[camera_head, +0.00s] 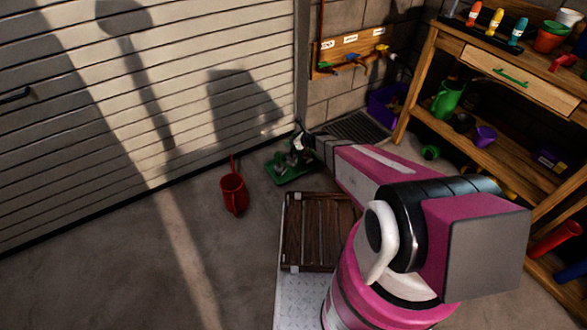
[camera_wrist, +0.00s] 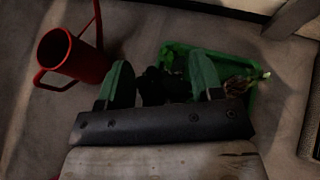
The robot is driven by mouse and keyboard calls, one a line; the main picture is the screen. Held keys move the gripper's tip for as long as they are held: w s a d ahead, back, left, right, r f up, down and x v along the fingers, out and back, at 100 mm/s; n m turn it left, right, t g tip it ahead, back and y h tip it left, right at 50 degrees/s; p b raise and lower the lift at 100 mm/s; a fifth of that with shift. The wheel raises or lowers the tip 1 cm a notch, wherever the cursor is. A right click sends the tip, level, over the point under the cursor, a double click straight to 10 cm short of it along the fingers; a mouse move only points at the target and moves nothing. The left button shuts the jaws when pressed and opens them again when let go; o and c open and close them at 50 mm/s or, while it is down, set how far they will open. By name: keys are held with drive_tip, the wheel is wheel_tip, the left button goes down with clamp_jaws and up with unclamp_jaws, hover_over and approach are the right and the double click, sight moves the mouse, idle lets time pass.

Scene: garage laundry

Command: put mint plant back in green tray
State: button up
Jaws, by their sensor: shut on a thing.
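The green tray (camera_head: 284,178) lies on the floor near the shutter door. In the wrist view its green rim (camera_wrist: 205,47) shows beyond my gripper. My gripper (camera_wrist: 162,78) points down over the tray's near left part, with its two green-padded fingers on either side of a dark pot (camera_wrist: 163,88). A few green leaves show just past this pot, so I take it for the mint plant. Its base is hidden, so I cannot tell whether it rests in the tray. Another leafy plant (camera_wrist: 243,82) is at the tray's right side. In the head view, my gripper (camera_head: 298,148) is small and dark above the tray.
A red watering can (camera_head: 233,193) stands on the floor left of the tray. A slatted wooden platform (camera_head: 318,230) lies nearer to me. A floor grate (camera_head: 357,128) and a wooden workbench (camera_head: 490,125) are to the right. The floor at left is clear.

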drive_tip(key=f, duration=0.1)
drive_tip(key=a+f, duration=0.1)
drive_tip(key=f, duration=0.2)
drive_tip(key=shift+s+a+f, duration=0.15)
drive_tip(key=shift+s+a, duration=0.05)
drive_tip(key=shift+a, duration=0.15)
drive_tip(key=w+d+f, duration=0.2)
drive_tip(key=w+f, duration=0.9)
drive_tip(key=shift+w, duration=0.1)
drive_tip(key=o, duration=1.3)
drive_tip(key=shift+f, duration=0.1)
